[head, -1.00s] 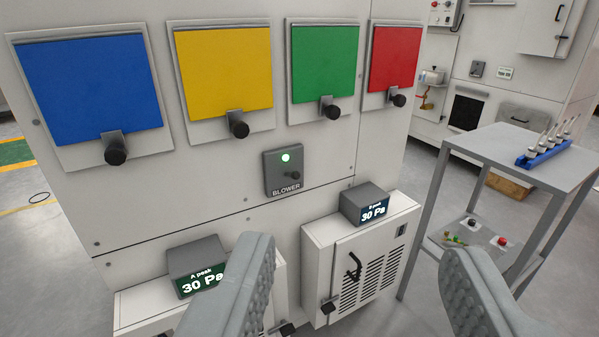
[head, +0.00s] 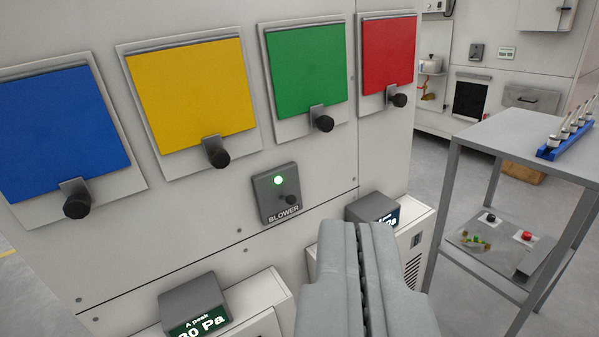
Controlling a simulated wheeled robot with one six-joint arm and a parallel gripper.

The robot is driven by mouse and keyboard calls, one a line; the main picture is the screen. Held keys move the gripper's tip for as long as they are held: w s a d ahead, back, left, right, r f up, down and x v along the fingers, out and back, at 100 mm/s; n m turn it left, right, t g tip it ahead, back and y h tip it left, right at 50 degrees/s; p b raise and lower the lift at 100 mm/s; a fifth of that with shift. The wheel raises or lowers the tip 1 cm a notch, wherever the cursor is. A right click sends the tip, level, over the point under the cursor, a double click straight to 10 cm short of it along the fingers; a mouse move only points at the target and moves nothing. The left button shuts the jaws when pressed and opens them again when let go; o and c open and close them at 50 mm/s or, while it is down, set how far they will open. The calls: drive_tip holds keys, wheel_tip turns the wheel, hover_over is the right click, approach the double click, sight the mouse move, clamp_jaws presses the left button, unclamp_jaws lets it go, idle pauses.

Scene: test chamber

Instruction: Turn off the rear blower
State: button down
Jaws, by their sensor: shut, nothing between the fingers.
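A grey control plate labelled BLOWER (head: 275,204) is on the white panel, below the yellow and green flaps. Its round lamp (head: 278,180) glows green, and a small dark switch knob (head: 289,199) sits under the lamp. My gripper (head: 362,228) is shut and empty in the lower middle. In the picture its fingertips are to the right of and below the blower plate, apart from it. The gripper hides part of the right-hand cabinet and its display.
Blue (head: 62,130), yellow (head: 192,92), green (head: 306,66) and red (head: 388,54) flaps with black knobs line the panel above. A display box marked A peak (head: 194,300) sits lower left. A grey trolley (head: 520,140) holding a blue vial rack (head: 570,140) stands right.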

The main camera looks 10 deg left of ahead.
sight(286, 199)
drive_tip(key=w+f+m+y, duration=0.1)
drive_tip(key=w+f, duration=0.2)
drive_tip(key=w, duration=0.6)
drive_tip(key=w+f+m+y, duration=0.1)
drive_tip(key=w+f+y, duration=0.15)
drive_tip(key=w, duration=0.65)
drive_tip(key=w+a+f+g+y, duration=0.1)
drive_tip(key=w+f+g+y, duration=0.1)
drive_tip(key=w+f, duration=0.9)
drive_tip(key=shift+w+a+f+y, duration=0.25)
drive_tip(key=shift+a+f+y, duration=0.05)
drive_tip(key=shift+f+y, duration=0.45)
drive_tip(key=w+a+f, duration=0.3)
drive_tip(key=w+a, duration=0.2)
drive_tip(key=w, duration=0.1)
drive_tip(key=shift+w+a+f, duration=0.25)
drive_tip(key=shift+w+f, duration=0.05)
drive_tip(key=shift+w, duration=0.1)
drive_tip(key=shift+m, duration=0.3)
